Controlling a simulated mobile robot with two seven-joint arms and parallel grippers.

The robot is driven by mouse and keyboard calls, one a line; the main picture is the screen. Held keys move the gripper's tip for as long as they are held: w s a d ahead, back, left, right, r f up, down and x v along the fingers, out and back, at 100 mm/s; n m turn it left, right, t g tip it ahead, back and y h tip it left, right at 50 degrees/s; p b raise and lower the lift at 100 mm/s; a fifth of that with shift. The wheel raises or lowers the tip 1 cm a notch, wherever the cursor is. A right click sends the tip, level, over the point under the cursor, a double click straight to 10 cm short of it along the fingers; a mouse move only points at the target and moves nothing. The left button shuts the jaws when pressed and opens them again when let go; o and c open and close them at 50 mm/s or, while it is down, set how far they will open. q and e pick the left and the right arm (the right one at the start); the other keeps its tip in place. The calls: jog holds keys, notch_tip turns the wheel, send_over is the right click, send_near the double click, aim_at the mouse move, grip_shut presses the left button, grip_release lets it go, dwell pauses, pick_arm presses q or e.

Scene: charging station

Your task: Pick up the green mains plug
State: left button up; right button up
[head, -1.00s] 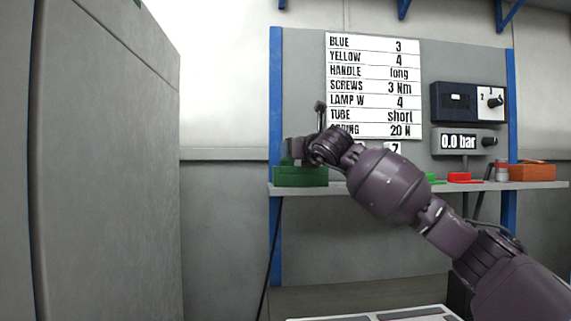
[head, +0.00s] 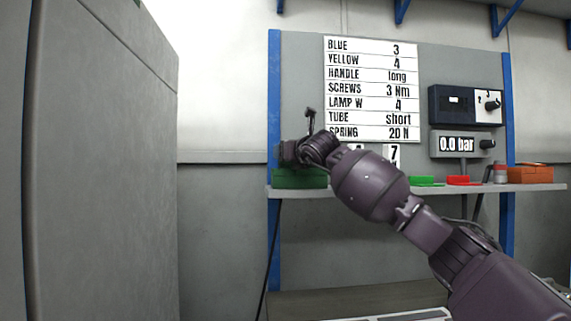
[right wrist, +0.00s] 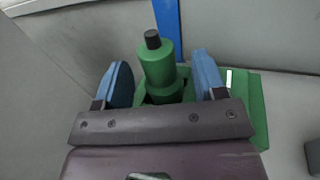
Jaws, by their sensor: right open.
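The green mains plug (right wrist: 158,70) shows in the right wrist view as a green cylinder with a black end. It stands in or in front of a green holder (right wrist: 252,110). My right gripper (right wrist: 160,65) is open, with one blue finger on each side of the plug. I cannot tell whether either finger touches it. In the head view my right gripper (head: 287,154) is over the green box (head: 300,180) at the left end of the shelf. The plug cannot be made out there. My left gripper is not in view.
The shelf (head: 530,187) also carries a green tray (head: 425,181), a red tray (head: 463,181) and an orange box (head: 531,174). A sign board (head: 370,90) stands behind. A black cable (head: 270,250) hangs at the left post. A grey cabinet (head: 100,170) fills the left.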

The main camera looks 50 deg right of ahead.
jog(key=shift+w, duration=0.3)
jog(key=c, duration=1)
